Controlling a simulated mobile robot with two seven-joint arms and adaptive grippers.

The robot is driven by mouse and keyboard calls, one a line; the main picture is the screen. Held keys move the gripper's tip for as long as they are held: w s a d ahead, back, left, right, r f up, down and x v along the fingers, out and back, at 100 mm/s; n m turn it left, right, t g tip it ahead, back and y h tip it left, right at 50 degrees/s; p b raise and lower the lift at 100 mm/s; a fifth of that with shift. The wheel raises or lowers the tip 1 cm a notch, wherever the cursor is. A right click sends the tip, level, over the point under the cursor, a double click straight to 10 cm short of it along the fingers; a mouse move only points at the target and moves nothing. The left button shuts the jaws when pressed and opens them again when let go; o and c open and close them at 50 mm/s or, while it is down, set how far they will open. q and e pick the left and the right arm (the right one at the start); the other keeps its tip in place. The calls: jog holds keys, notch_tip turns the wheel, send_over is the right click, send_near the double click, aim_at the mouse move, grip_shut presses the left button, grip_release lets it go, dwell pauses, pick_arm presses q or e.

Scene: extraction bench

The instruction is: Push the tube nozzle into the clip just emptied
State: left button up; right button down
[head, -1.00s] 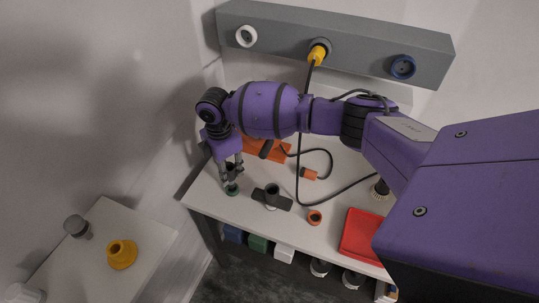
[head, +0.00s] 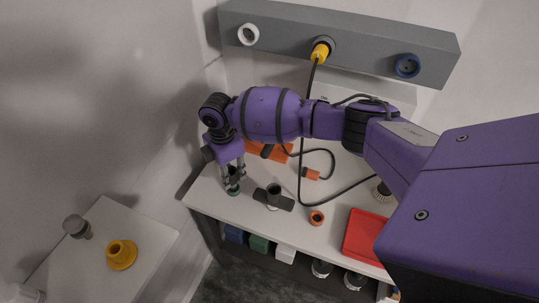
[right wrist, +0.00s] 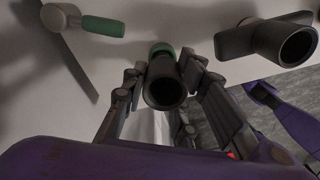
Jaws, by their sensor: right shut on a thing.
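My right gripper (head: 234,177) points down at the left end of the white bench. It is shut on a dark hollow cylinder with a green collar, which looks like the tube nozzle (right wrist: 165,85); in the head view its green lower part (head: 234,192) shows at the bench surface. In the right wrist view the fingers are on both sides of the cylinder and its round open end faces the camera. A dark holder (head: 274,190) with a round opening and flat base stands to its right, perhaps the clip; it also shows in the right wrist view (right wrist: 262,37). My left gripper is out of view.
A black cable hangs from a yellow plug (head: 320,51) in the grey rail. A side table (head: 105,214) holds a yellow flanged part (head: 121,254).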

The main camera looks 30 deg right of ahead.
jog(key=shift+f, duration=0.3)
jog(key=c, duration=1.3)
grip_release()
jog(key=shift+w, duration=0.1)
jog(key=shift+c, duration=0.2)
jog(key=shift+r, duration=0.1)
notch_tip(320, 180, up, 12)
